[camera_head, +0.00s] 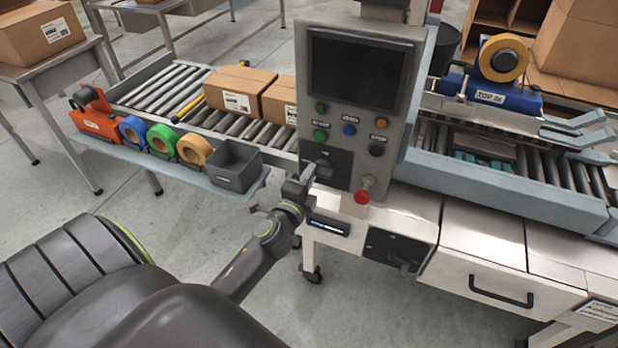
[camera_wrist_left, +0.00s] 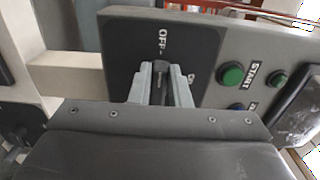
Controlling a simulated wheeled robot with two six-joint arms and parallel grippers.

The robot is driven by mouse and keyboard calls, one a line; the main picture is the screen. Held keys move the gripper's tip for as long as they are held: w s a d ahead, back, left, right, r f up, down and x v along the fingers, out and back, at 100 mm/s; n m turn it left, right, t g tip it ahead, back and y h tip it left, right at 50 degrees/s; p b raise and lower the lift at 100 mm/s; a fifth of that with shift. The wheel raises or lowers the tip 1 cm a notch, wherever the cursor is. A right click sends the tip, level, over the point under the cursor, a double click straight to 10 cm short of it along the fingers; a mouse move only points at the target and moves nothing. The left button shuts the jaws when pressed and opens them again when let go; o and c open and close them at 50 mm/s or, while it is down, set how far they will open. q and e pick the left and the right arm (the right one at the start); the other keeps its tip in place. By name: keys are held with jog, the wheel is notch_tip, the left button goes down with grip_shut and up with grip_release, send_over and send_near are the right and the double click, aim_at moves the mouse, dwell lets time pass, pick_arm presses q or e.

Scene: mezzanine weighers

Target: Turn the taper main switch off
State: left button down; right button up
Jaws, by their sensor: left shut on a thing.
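The control panel (camera_head: 345,192) stands at the middle of the head view. At its lower left is a black switch plate (camera_head: 338,165), which fills the middle of the left wrist view (camera_wrist_left: 125,50). The plate carries the word OFF and a second, partly hidden label. My left gripper (camera_head: 303,178) is at this plate, and its fingers (camera_wrist_left: 161,80) are shut on the dark switch handle (camera_wrist_left: 161,69). In the left wrist view the handle lines up with the OFF mark. Most of the handle is hidden by the fingers. My right gripper is not in view.
Green (camera_head: 320,135), blue, orange and black buttons sit above the plate. Another black plate with a handle (camera_head: 397,250) is lower on the cabinet. A grey bin (camera_head: 235,168) and tape rolls stand on a shelf to the left.

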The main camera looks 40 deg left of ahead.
pick_arm(q)
jog(key=shift+f, duration=0.1)
dwell(0.3)
jog(key=c, duration=1.4)
grip_release()
jog(key=shift+o, duration=0.2)
jog(key=b+v, duration=0.2)
jog(key=v, duration=1.5)
jog(key=shift+s+d, duration=0.15)
jog(key=shift+s, duration=0.05)
notch_tip(320, 180, down, 18)
jog(key=n+g, duration=0.4)
jog(key=s+f+n+g+h, duration=0.1)
jog(key=s+f+n+g, duration=0.3)
jog(key=f, duration=0.7)
jog(key=s+f+n+g+h, duration=0.1)
jog(key=s+f+n+g, duration=0.1)
jog(key=s+f, duration=0.6)
jog(key=s+f+n+g+h, duration=0.1)
jog(key=s+f+n+g, duration=0.4)
jog(key=s+f, duration=0.9)
jog(key=shift+s+n+g, duration=0.4)
jog(key=shift+s+g, duration=0.15)
jog(key=shift+g, duration=0.15)
